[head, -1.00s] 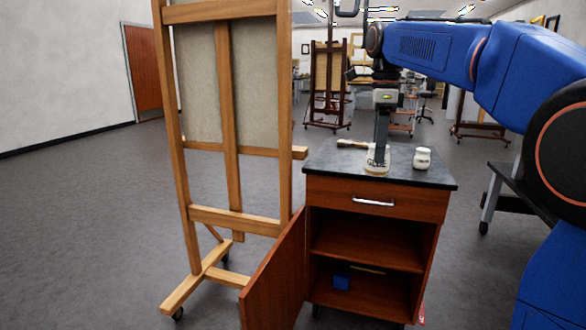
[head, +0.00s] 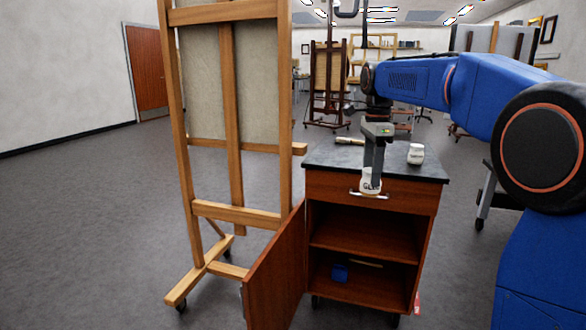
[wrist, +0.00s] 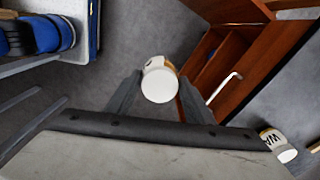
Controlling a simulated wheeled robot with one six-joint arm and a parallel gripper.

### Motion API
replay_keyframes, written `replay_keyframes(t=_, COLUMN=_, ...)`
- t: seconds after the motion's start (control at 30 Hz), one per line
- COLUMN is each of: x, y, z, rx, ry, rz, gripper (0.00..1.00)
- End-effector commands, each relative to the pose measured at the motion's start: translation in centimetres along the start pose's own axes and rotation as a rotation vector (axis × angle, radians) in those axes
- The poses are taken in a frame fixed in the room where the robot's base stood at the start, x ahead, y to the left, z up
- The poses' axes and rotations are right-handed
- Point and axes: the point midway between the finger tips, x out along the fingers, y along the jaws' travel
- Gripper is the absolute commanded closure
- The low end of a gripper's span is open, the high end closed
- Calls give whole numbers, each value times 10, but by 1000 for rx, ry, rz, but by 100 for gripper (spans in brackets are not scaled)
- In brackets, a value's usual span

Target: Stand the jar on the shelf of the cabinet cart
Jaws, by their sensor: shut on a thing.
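A white jar with dark lettering (head: 370,183) is held between the fingers of my gripper (head: 371,170), upright in front of the cart's drawer. In the wrist view the jar's white lid (wrist: 160,85) shows between the two fingers. The cabinet cart (head: 428,185) has a dark top, a closed drawer and an open compartment below. Its shelf (head: 365,245) is a bare wooden board across that compartment, lower than the jar. The cart's door (head: 275,270) stands open to the left.
A second white jar (head: 415,154) and a brush-like object (head: 350,141) are on the cart top. A blue block (head: 339,272) lies in the cart's bottom space. A wooden easel (head: 235,215) stands close on the left, beside the open door. Grey floor is clear in front.

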Motion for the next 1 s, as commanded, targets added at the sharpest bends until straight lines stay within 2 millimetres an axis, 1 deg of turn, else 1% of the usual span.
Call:
replay_keyframes(t=0.03, x=15, y=-7, z=-2, rx=-37, ry=0, rz=5, gripper=80)
replay_keyframes(t=0.07, x=24, y=-11, z=-3, rx=-63, ry=0, rz=5, gripper=80)
replay_keyframes(t=0.17, x=62, y=-27, z=-8, rx=-174, ry=0, rz=7, gripper=80)
replay_keyframes(t=0.2, x=80, y=-34, z=-10, rx=-227, ry=-1, rz=7, gripper=80)
replay_keyframes(t=0.27, x=107, y=-44, z=-14, rx=-310, ry=-1, rz=8, gripper=80)
replay_keyframes(t=0.3, x=125, y=-49, z=-16, rx=-364, ry=-1, rz=8, gripper=80)
replay_keyframes(t=0.37, x=152, y=-57, z=-20, rx=-446, ry=-2, rz=8, gripper=80)
replay_keyframes(t=0.5, x=215, y=-69, z=-29, rx=-636, ry=-2, rz=7, gripper=80)
replay_keyframes(t=0.57, x=242, y=-72, z=-33, rx=-718, ry=-3, rz=7, gripper=80)
replay_keyframes(t=0.63, x=274, y=-75, z=-38, rx=-813, ry=-3, rz=7, gripper=80)
replay_keyframes(t=0.73, x=318, y=-75, z=-44, rx=-950, ry=-4, rz=7, gripper=80)
replay_keyframes(t=0.9, x=389, y=-70, z=-56, rx=-1177, ry=-4, rz=5, gripper=80)
replay_keyframes(t=1.0, x=424, y=-64, z=-61, rx=-1296, ry=-4, rz=5, gripper=80)
